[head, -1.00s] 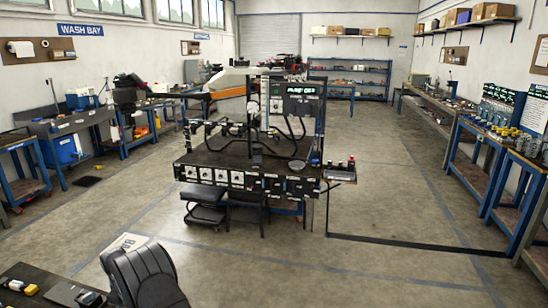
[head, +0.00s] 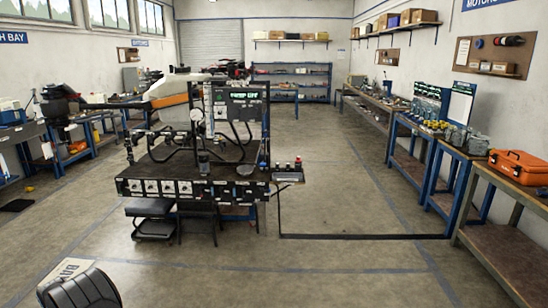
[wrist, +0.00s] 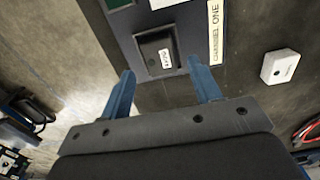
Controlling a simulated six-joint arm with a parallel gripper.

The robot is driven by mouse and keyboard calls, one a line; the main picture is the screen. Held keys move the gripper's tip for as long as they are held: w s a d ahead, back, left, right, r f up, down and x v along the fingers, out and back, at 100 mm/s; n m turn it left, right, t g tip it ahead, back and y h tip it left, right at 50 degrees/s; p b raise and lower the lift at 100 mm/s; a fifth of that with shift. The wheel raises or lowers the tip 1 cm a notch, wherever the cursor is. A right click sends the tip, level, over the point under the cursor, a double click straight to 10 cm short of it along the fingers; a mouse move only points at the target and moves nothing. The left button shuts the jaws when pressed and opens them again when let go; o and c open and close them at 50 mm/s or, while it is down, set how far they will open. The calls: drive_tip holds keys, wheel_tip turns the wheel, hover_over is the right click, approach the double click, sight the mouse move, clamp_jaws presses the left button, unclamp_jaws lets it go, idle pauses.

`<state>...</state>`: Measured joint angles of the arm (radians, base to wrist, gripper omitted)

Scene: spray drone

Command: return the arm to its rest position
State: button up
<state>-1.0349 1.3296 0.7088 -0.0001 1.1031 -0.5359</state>
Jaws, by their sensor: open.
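My gripper (wrist: 160,67) shows in the wrist view with its two blue fingers apart and nothing between them. Beyond the fingertips is a dark panel with a black labelled switch (wrist: 158,51) and a strip label reading "CHANNEL ONE" (wrist: 215,32). I cannot tell how far the fingertips are from the panel. In the head view a dark rounded part of my own body (head: 82,290) fills the bottom left corner. I cannot make out the gripper in the head view.
A black test bench (head: 150,185) with pipes, a gauge and a screen stands at centre left, with stools under it. Workbenches line the right wall, one holding an orange case (head: 518,165). The floor (head: 350,215) to the bench's right is clear.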

wheel_tip(320, 180, down, 3)
drive_tip(key=shift+f, duration=0.1)
wheel_tip(320, 180, up, 12)
wheel_tip(320, 180, down, 12)
drive_tip(key=shift+r, duration=0.1)
drive_tip(key=shift+a+r, duration=0.1)
drive_tip(key=shift+r, duration=0.2)
wheel_tip(320, 180, up, 3)
drive_tip(key=shift+r, duration=0.15)
drive_tip(key=w+d+r, duration=0.5)
drive_tip(key=d+r, duration=0.2)
drive_tip(key=d, duration=0.3)
drive_tip(key=s+d+f, duration=0.2)
drive_tip(key=s+f, duration=0.1)
drive_tip(key=s, duration=1.4)
drive_tip(key=s+a+f, duration=0.4)
drive_tip(key=a, duration=0.1)
drive_tip(key=s+a+f, duration=0.3)
drive_tip(key=shift+a, duration=0.1)
drive_tip(key=shift+f, duration=0.4)
